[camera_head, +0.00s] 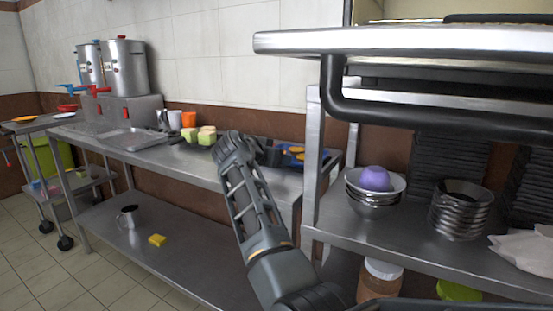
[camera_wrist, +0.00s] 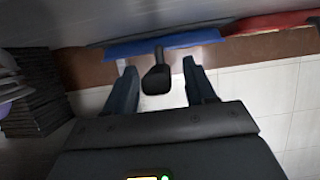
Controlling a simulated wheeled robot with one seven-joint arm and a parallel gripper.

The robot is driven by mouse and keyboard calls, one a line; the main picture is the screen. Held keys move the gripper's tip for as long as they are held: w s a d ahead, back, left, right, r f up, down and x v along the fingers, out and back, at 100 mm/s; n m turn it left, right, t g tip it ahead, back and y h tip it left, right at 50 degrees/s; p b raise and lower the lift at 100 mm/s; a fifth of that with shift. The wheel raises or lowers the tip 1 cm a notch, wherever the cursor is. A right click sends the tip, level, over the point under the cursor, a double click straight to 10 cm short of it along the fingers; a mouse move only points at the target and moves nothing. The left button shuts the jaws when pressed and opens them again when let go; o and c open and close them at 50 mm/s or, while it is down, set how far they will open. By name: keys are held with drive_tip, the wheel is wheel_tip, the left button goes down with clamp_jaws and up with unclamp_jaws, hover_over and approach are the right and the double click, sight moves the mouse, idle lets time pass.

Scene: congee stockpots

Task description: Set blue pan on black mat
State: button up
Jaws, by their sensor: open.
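In the wrist view, what appears to be the blue pan (camera_wrist: 195,41) shows as a blue strip near the top, with its black handle (camera_wrist: 157,79) pointing toward me. My gripper (camera_wrist: 162,67) is open. Its two fingers stand on either side of the handle, with a gap on each side. In the head view, the end of my arm is over the back counter, in front of a dark tray (camera_head: 325,156) with blue and orange things. I cannot make out the pan there; my arm may hide it. I cannot identify the black mat in either view.
A high steel shelf (camera_head: 400,38) and a thick dark pipe (camera_head: 345,108) overhang the right side. Below stand steel bowls (camera_head: 372,200) and dark stacks (camera_head: 447,160). A red object (camera_wrist: 270,22) shows at right in the wrist view.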

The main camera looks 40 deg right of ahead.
drive_tip(key=v, duration=1.1)
drive_tip(key=shift+a+p, duration=0.25)
drive_tip(key=shift+p, duration=0.05)
drive_tip(key=shift+s+r, duration=0.1)
drive_tip(key=shift+r, duration=0.05)
